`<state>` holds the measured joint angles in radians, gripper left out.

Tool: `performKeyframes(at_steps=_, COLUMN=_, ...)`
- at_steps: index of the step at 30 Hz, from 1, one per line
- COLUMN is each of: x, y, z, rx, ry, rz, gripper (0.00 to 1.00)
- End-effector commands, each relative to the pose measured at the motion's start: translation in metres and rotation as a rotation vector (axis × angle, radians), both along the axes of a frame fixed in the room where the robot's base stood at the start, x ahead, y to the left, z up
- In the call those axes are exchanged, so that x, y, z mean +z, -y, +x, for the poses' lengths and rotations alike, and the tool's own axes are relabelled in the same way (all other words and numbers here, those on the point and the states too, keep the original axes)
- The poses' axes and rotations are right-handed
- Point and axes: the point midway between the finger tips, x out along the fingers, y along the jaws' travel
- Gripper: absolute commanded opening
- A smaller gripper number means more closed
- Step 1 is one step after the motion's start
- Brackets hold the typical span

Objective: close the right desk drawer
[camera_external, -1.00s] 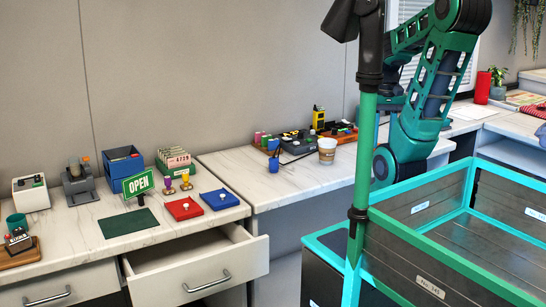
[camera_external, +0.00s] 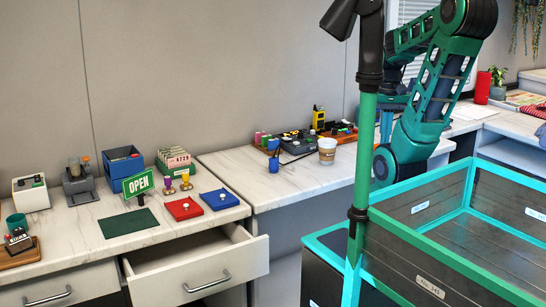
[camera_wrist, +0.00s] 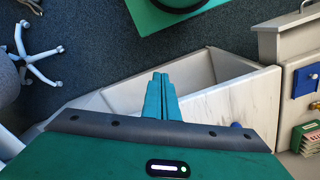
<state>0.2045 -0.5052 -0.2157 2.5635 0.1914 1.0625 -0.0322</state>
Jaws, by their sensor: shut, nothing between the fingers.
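The right desk drawer (camera_external: 205,275) is pulled open in the external view. It has a pale front with a metal bar handle (camera_external: 207,282), and its inside shows behind the front. The drawer (camera_wrist: 283,42) also shows in part at the upper right of the wrist view, jutting from the desk. My gripper (camera_wrist: 160,78) is shut and empty, its teal fingers pointing up the wrist picture. It is to the left of the drawer there, apart from it, and appears over the neighbouring desk.
A marble-topped neighbouring desk (camera_external: 280,184) stands beside the drawer. A green post (camera_external: 364,150) and dark teal-edged crate (camera_external: 420,255) stand in front. Red (camera_external: 183,209) and blue (camera_external: 220,199) pads lie above the drawer. An office chair (camera_wrist: 32,60) stands on the carpet.

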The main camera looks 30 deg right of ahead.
Motion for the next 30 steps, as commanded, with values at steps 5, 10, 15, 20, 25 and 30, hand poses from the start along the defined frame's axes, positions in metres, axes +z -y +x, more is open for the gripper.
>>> performKeyframes(at_steps=5, x=0.008, y=-0.009, z=0.040, rx=0.201, ry=-0.007, rz=-0.014, gripper=0.00)
performKeyframes(at_steps=10, x=0.015, y=-0.034, z=0.098, rx=0.497, ry=-0.014, rz=-0.038, gripper=0.00)
performKeyframes(at_steps=15, x=0.018, y=-0.075, z=0.153, rx=0.798, ry=-0.023, rz=-0.064, gripper=0.00)
performKeyframes(at_steps=20, x=0.016, y=-0.128, z=0.199, rx=1.082, ry=-0.032, rz=-0.093, gripper=0.00)
performKeyframes(at_steps=25, x=0.010, y=-0.199, z=0.236, rx=1.383, ry=-0.042, rz=-0.128, gripper=0.00)
performKeyframes(at_steps=30, x=-0.001, y=-0.281, z=0.259, rx=1.686, ry=-0.053, rz=-0.168, gripper=0.00)
